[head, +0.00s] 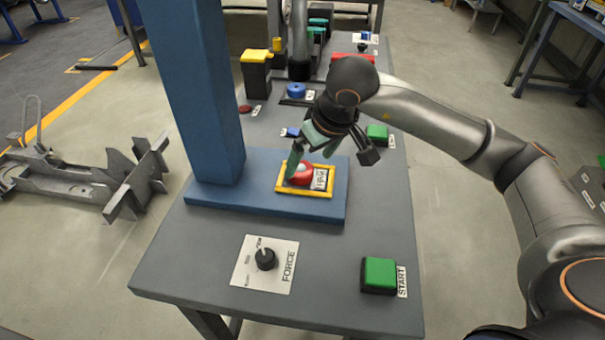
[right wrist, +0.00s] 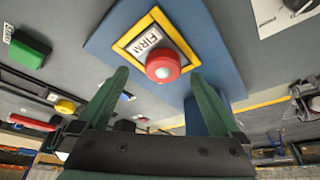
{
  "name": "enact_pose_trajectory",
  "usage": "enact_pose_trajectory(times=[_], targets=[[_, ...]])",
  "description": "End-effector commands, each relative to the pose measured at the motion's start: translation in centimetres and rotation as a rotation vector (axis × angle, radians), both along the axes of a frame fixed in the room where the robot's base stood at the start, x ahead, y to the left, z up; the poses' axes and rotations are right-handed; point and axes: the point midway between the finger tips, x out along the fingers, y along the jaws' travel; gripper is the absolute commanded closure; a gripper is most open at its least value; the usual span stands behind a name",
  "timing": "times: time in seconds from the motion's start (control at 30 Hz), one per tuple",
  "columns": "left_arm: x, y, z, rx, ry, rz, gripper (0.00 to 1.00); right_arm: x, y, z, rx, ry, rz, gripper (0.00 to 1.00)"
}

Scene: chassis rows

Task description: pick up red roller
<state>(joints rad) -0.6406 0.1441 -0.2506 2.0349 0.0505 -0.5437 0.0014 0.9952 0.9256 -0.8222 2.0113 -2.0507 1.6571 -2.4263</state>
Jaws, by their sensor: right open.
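The red roller (head: 301,176) is a short red cylinder with a whitish spot on its end. It sits in a yellow frame (head: 290,191) with a "FIRM" label, on the blue base plate (head: 230,203). In the right wrist view the red roller (right wrist: 163,64) shows just beyond and between the fingertips. My right gripper (head: 310,160) has green fingers and is open and empty above the roller. One finger covers part of the roller in the head view; contact cannot be told. My left gripper is not in view.
A blue column (head: 195,90) rises from the plate, left of the roller. A FORCE knob (head: 265,259) and green START button (head: 379,274) are at the table's front. Behind are a yellow-topped black bin (head: 256,72), a blue round part (head: 296,90) and a green block (head: 377,134).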

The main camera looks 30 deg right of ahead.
Motion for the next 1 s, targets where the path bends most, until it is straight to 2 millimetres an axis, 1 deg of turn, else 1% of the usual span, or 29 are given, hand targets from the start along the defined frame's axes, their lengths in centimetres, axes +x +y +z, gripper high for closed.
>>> enact_pose_trajectory(times=[0.03, 0.13, 0.23, 0.33, 0.57, 1.0], targets=[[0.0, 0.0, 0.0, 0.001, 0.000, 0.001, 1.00, 0.3, 0.4, -0.8, 0.002, 0.006, 0.002, 0.00], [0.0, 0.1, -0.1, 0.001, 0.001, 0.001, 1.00, 1.1, 0.9, -2.2, 0.002, 0.006, 0.001, 0.00], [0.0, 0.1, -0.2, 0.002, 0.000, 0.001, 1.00, 1.5, 0.8, -3.3, 0.001, 0.005, 0.001, 0.00], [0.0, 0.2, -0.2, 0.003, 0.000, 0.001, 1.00, 1.8, 0.8, -3.8, 0.001, 0.003, 0.001, 0.00], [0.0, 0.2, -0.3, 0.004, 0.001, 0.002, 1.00, 1.8, 0.8, -3.8, 0.001, 0.002, 0.000, 0.01], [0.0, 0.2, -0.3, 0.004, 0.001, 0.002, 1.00, 1.8, 0.8, -3.8, 0.001, 0.002, 0.000, 0.51]])
